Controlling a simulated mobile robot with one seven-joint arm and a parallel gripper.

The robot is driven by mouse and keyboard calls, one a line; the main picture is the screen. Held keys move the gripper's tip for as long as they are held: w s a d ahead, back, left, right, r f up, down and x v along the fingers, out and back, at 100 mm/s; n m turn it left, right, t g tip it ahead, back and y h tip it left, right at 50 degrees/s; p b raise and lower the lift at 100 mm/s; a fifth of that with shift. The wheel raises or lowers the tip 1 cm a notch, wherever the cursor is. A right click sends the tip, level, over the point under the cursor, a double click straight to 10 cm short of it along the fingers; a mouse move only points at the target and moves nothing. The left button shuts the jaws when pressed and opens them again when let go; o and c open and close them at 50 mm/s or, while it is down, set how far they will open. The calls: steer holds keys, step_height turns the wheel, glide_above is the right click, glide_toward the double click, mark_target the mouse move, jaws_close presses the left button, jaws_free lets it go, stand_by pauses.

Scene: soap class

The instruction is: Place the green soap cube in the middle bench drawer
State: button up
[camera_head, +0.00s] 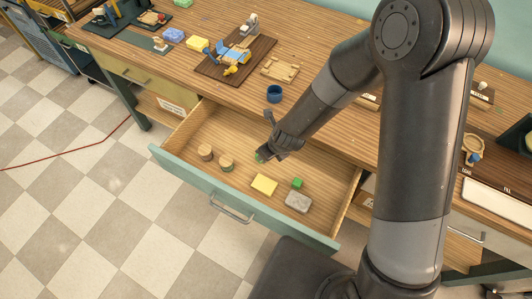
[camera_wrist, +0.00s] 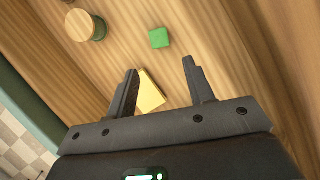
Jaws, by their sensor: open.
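The open bench drawer (camera_head: 165,166) has a teal front and a wooden inside. A green cube (camera_wrist: 159,38) lies on its floor, ahead of my fingers in the wrist view; a green patch (camera_head: 259,157) beside my gripper in the head view appears to be this cube, partly hidden. Another small green block (camera_head: 297,183) lies farther right in the drawer; I cannot tell which one the task names. My gripper (camera_wrist: 160,65) is open and empty, low over the drawer; it also shows in the head view (camera_head: 268,150).
The drawer also holds two round wood-topped pieces (camera_head: 205,152), a yellow block (camera_head: 264,185) below my fingers, and a grey block (camera_head: 298,202). A dark blue cup (camera_head: 274,94) stands at the bench edge. A brown board (camera_head: 210,70) with tools and soaps lies behind.

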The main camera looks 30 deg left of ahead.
steer(key=shift+v, duration=1.35)
